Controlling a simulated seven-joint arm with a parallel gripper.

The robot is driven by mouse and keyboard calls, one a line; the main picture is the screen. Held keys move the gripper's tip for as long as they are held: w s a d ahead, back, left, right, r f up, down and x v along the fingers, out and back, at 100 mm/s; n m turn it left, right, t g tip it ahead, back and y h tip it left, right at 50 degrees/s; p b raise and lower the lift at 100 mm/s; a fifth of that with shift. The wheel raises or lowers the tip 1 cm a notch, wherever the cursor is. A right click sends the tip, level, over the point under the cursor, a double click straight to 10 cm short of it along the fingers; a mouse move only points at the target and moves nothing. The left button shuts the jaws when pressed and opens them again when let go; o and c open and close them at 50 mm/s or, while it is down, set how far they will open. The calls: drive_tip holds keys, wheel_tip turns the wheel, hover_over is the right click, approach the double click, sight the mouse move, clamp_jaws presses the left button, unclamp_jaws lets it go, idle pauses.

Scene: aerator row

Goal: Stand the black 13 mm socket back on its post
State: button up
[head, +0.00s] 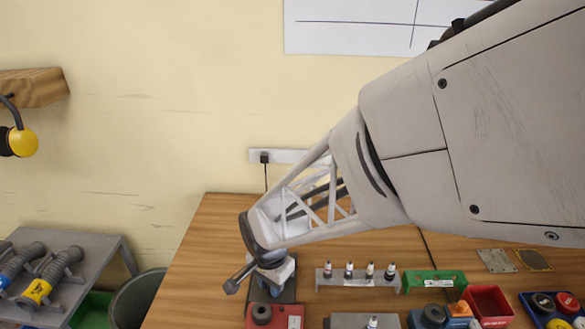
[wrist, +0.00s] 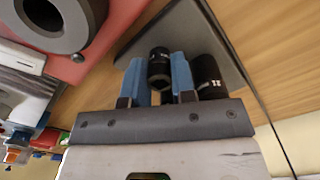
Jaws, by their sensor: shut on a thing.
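In the wrist view my gripper (wrist: 157,80) has two blue fingers shut on a small black socket (wrist: 160,68). White marking shows on the socket, too small to read. A second black socket (wrist: 208,75) with white marking is just right of the right finger and partly hidden by it. A dark grey plate (wrist: 188,40) lies beyond the fingers. No bare post can be made out. In the head view the gripper's hand (head: 275,268) is low over the dark plate (head: 287,290); its fingertips and the held socket cannot be made out there.
A red block (head: 290,318) with a thick black ring (head: 261,313) is close in front of the hand. A grey rack (head: 335,281) with several small bottles stands to the right. Further right are a green rack (head: 440,278) and a red bin (head: 492,303).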

drive_tip(key=shift+f, duration=0.2)
drive_tip(key=o, duration=1)
drive_tip(key=shift+r, duration=0.15)
drive_tip(key=shift+r, duration=3.4)
drive_tip(key=shift+d, duration=0.1)
drive_tip(key=s+d+r+n+t, duration=0.1)
drive_tip(key=s+d+r, duration=0.3)
drive_tip(key=d, duration=0.4)
drive_tip(key=s+d+r+n, duration=0.3)
drive_tip(key=s+d+r, duration=0.1)
drive_tip(key=d, duration=0.5)
drive_tip(key=s+d+r+n+t, duration=0.1)
drive_tip(key=s+d+r, duration=0.3)
drive_tip(key=d, duration=0.4)
drive_tip(key=shift+d+r+n+t, duration=0.3)
drive_tip(key=shift+d+r+n, duration=0.05)
drive_tip(key=shift+r+n, duration=0.4)
